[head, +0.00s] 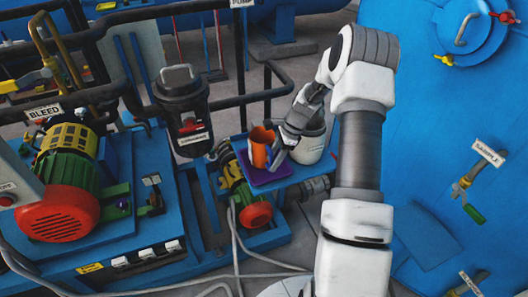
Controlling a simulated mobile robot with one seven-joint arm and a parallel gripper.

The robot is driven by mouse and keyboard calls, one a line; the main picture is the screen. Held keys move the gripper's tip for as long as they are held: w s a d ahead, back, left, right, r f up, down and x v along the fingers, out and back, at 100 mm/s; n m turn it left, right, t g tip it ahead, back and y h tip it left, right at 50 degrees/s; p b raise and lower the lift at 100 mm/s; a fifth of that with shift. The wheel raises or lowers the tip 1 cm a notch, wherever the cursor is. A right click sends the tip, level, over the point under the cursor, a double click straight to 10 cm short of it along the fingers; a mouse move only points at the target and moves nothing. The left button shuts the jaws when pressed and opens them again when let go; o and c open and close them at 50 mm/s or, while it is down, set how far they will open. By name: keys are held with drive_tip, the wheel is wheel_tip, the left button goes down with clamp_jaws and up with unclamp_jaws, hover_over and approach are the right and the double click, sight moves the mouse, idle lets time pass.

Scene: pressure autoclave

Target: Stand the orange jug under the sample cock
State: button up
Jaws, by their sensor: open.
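The orange jug (260,147) stands upright on a purple mat (263,180) on a small blue stand in the middle of the head view. My gripper (278,150) is open at the jug's right side, its fingers pointing down and to the left. One finger overlaps the jug's right edge; I cannot tell whether it touches. The sample cock (461,187) sticks out of the large blue vessel at the right, below a white SAMPLE label (489,153). It has a green handle (474,213).
A dark strainer body (184,108) and black pipes stand to the left. A red and green pump motor (62,205) is at the far left. Grey hoses (235,245) cross the floor in front.

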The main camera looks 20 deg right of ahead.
drive_tip(key=shift+x, duration=0.95)
drive_tip(key=shift+c, duration=0.2)
clamp_jaws()
idle(0.5)
